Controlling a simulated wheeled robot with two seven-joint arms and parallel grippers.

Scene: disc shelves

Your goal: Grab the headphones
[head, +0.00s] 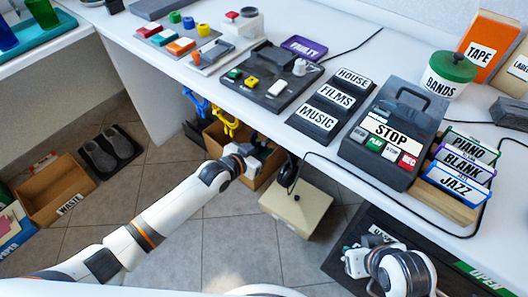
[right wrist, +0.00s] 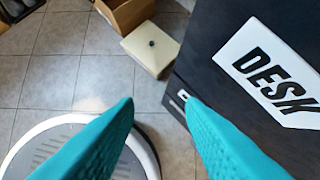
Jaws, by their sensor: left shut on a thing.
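The black headphones (head: 288,174) are just under the front edge of the desk, above a beige box. My left gripper (head: 264,150) is at their upper left, shut on them. Its fingertips and part of the headphones are small and dark, so the exact grip point is hard to see. My right gripper (right wrist: 160,105) shows two teal fingers apart with nothing between them. It is low at the right, near a dark panel marked DESK (right wrist: 270,70).
The white desk (head: 240,98) carries label blocks, a STOP recorder (head: 385,130) and a cable. A WASTE box (head: 60,190) is at left. Floor between is clear.

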